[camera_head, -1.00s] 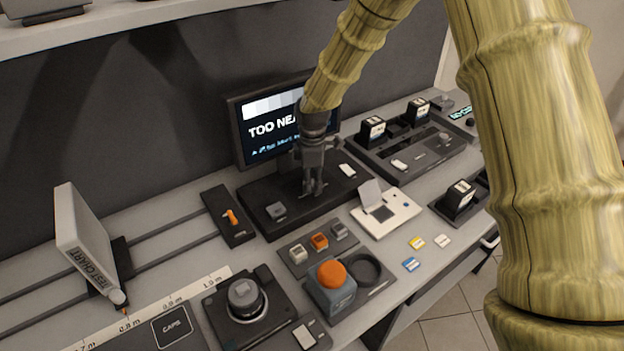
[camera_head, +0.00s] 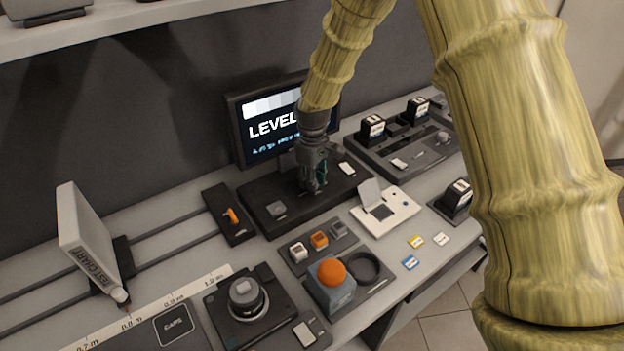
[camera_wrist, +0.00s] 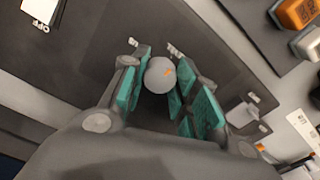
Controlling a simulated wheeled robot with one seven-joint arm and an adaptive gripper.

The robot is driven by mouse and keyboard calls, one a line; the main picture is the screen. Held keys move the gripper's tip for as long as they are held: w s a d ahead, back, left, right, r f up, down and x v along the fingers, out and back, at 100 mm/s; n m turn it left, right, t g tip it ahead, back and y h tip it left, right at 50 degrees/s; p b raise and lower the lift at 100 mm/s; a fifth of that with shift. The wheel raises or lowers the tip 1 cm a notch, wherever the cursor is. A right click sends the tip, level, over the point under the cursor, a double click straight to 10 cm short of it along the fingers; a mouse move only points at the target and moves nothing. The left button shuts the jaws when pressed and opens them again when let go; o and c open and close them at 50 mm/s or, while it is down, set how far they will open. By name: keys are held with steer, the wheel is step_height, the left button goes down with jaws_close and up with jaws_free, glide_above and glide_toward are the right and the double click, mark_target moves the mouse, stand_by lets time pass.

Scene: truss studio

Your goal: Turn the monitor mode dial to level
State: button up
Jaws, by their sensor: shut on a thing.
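The monitor (camera_head: 270,128) stands at the back and its screen reads "LEVEL", partly covered by my arm. The dark monitor base (camera_head: 262,195) lies in front of it. In the head view the gripper hides the dial.
A grey square control (camera_head: 277,208) and a white switch (camera_head: 346,168) flank the gripper on the base. A white card device (camera_head: 398,215), an orange-topped block (camera_head: 332,285) and a round-knobbed unit (camera_head: 247,300) stand in front. A slider with an orange lever (camera_head: 231,215) is left.

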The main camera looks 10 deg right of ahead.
stand_by(0.4)
steer(key=o, duration=1)
steer(key=shift+o, duration=0.2)
steer(key=shift+r, duration=0.1)
step_height(320, 180, up, 12)
